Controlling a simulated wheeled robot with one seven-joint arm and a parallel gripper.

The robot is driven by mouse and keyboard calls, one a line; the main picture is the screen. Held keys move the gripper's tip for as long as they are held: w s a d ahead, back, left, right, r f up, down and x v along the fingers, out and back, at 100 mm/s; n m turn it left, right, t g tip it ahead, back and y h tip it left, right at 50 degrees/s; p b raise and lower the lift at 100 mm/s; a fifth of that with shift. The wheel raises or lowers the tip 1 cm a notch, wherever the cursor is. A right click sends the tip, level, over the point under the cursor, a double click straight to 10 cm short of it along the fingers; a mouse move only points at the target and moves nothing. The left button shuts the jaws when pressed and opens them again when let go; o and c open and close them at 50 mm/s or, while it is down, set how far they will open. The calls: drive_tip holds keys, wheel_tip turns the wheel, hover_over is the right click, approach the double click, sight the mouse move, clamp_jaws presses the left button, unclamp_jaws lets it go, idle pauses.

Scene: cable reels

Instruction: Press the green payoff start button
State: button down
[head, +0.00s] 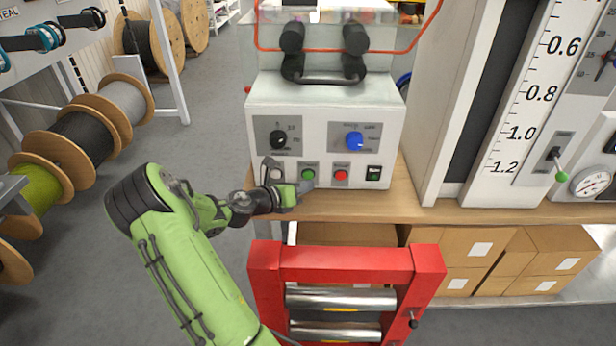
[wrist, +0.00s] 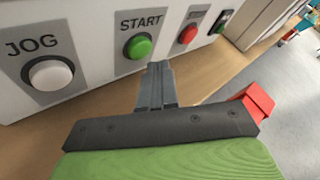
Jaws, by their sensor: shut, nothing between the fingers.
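The green start button (head: 308,174) is on the lower front panel of a white control box (head: 327,112). In the wrist view the green button (wrist: 138,46) sits under the label START. My gripper (head: 307,186) is shut and empty, just in front of the panel and slightly below the green button. In the wrist view my gripper fingertips (wrist: 158,68) point at the panel, below and to the right of the button. Whether they touch the panel I cannot tell.
A white JOG button (wrist: 50,74) is left of the green one, and a red button (wrist: 188,34) is right of it. A green rocker switch (head: 373,173) is further right. The box stands on a wooden bench (head: 420,205). A red roller frame (head: 345,262) stands in front, below.

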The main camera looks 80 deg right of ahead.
drive_tip(key=shift+d, duration=0.1)
drive_tip(key=shift+d+r+p, duration=0.15)
drive_tip(key=shift+d+p, duration=0.1)
drive_tip(key=shift+p, duration=0.35)
drive_tip(key=shift+w, duration=0.1)
